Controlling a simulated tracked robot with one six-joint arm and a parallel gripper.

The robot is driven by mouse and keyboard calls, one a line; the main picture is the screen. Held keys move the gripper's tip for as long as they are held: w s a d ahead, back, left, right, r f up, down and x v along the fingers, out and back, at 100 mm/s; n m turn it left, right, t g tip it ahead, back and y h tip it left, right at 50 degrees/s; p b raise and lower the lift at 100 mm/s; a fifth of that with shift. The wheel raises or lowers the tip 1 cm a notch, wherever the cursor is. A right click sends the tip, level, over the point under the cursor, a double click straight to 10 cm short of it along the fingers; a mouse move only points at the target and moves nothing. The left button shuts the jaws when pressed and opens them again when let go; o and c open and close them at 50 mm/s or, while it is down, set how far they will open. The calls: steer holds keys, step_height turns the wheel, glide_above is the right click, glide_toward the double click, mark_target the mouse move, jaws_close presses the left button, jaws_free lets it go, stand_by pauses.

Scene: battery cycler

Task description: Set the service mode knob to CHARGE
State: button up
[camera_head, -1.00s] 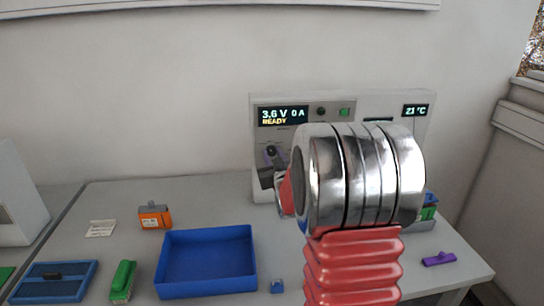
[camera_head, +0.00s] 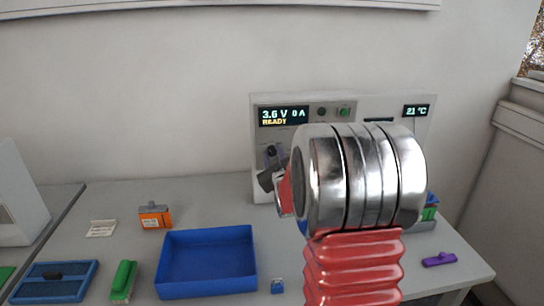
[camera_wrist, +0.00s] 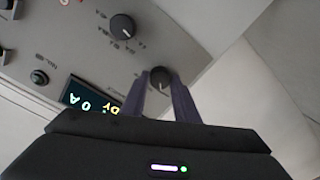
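The cycler panel (camera_head: 330,103) stands at the back of the bench, its display (camera_head: 283,115) reading 3.6 V, 0 A, READY. A dark knob (camera_wrist: 160,77) sits between my two purple fingers in the wrist view. My gripper (camera_wrist: 160,80) appears shut on its sides. A second black knob (camera_wrist: 122,27), with a pale pointer and printed marks around it, is apart from the fingers. The labels are too small and blurred to read, so I cannot tell which setting the knob points at. In the head view my arm hides much of the panel.
A blue tray (camera_head: 163,270) stands on the bench with an orange battery (camera_head: 154,217) behind it. A green brush-like item (camera_head: 123,281) is to its left, a small blue item (camera_head: 277,286) to its right. A purple piece (camera_head: 438,259) lies at far right.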

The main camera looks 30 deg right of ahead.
steer(key=o, duration=0.4)
steer(key=shift+w+a, duration=0.1)
steer(key=v, duration=1.3)
steer(key=shift+s+a, duration=0.2)
steer(key=shift+s, duration=0.15)
steer(key=shift+f, duration=0.1)
